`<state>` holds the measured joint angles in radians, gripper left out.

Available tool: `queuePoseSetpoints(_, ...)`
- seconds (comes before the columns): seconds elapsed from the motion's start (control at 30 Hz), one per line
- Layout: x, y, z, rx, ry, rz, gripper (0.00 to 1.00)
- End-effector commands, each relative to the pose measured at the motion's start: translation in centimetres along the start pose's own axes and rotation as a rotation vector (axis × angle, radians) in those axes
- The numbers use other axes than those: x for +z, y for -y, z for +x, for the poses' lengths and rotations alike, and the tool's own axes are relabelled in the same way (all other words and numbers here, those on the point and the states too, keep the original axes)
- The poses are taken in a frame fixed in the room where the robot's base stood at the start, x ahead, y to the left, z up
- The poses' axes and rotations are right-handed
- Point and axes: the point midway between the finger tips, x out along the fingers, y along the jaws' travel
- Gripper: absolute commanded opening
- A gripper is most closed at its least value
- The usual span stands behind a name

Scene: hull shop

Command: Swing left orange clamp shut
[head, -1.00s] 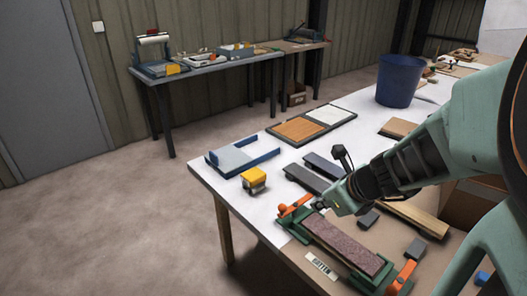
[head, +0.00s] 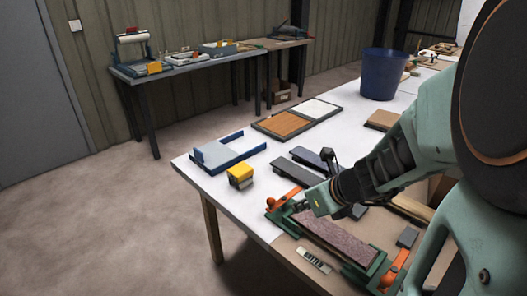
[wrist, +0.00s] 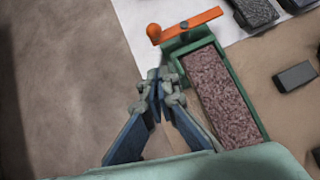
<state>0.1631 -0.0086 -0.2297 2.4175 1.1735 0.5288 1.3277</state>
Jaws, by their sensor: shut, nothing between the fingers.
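The left orange clamp (head: 285,199) is a lever on the left end of a green fixture (head: 279,222). In the wrist view its orange bar (wrist: 190,25) lies across that end, with a round knob (wrist: 154,31) sticking out to the left. A purple-brown strip (head: 333,237) lies in the fixture, clear of the bar. My gripper (wrist: 160,78) is shut and empty, its tips beside the fixture's corner, just below the knob in the picture; whether they touch is unclear. In the head view my gripper's tips are hard to see.
A second orange clamp (head: 396,268) is on the fixture's right end. Grey blocks (wrist: 295,76) lie right of the fixture. A yellow block (head: 240,176), a blue-edged tray (head: 226,152) and a blue bucket (head: 379,75) stand farther off. The table's edge is close on the left.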

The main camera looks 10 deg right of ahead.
Motion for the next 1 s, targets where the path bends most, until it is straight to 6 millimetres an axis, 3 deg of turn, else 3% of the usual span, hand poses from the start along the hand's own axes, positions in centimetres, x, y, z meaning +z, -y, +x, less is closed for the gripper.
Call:
queuePoseSetpoints(0.03,-0.5,-0.1,1.4,0.002,-0.002,-0.001,0.0)
queuePoseSetpoints(0.47,-0.3,-0.1,7.7,0.002,0.0,-0.002,0.0)
queuePoseSetpoints(0.7,2.0,-0.1,9.7,0.002,-0.001,-0.002,0.0)
queuePoseSetpoints(1.0,2.5,0.0,10.2,0.001,0.0,-0.001,0.0)
